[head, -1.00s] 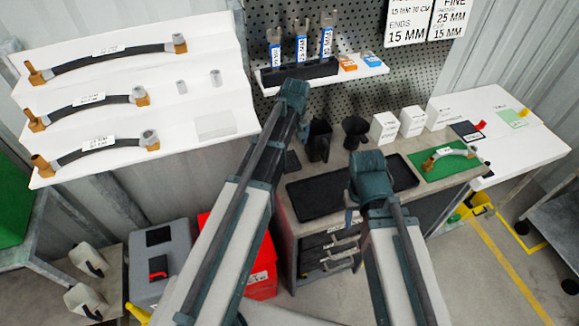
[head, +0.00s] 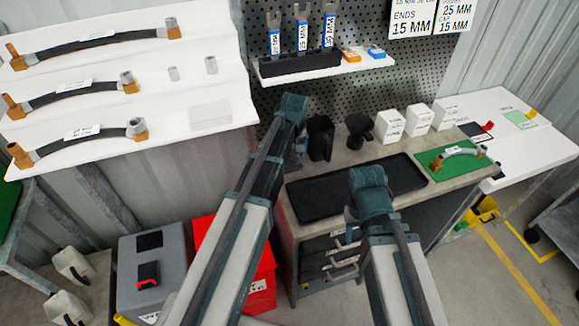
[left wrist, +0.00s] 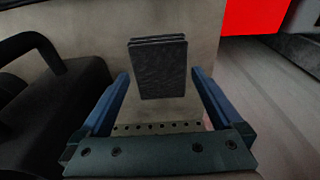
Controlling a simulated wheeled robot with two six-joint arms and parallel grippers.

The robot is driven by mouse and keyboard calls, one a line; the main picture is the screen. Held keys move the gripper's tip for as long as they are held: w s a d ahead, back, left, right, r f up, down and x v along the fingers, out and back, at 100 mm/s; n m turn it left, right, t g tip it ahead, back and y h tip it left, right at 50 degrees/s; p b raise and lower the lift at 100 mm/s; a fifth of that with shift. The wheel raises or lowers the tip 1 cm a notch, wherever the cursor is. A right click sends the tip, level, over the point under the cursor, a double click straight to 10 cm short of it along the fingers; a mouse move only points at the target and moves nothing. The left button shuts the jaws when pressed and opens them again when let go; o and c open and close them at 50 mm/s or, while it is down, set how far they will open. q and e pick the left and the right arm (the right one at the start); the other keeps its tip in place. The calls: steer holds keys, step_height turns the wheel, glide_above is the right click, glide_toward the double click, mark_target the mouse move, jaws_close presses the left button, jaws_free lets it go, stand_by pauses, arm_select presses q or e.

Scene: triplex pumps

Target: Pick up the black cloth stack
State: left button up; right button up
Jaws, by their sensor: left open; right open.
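The black cloth stack (left wrist: 160,68) is a small dark pile of flat layers lying on the beige worktop in the left wrist view. My left gripper (left wrist: 160,74) is open, with one blue finger on each side of the stack in the picture. Bare worktop shows between the stack and both fingers, and no contact shows. In the head view my left gripper (head: 291,104) is over the left end of the bench and hides most or all of the stack. My right gripper (head: 368,182) is in front of the black tray; its fingers are hard to make out.
A black jug (head: 320,138) and a black funnel (head: 359,127) stand beside the left gripper. A black tray (head: 315,205) lies on the bench (head: 405,151). White boxes (head: 391,124) and a green mat (head: 433,165) are to the right. A red box (head: 262,270) is below.

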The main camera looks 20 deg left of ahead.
arm_select(q)
steer(key=shift+w+f, duration=0.1)
steer(key=shift+f, duration=0.5)
steer(key=shift+r, duration=0.1)
arm_select(e)
steer(key=shift+f, duration=0.5)
arm_select(q)
steer(key=c, duration=1.1)
steer(key=shift+a+r, duration=0.1)
arm_select(e)
steer(key=shift+r, duration=0.1)
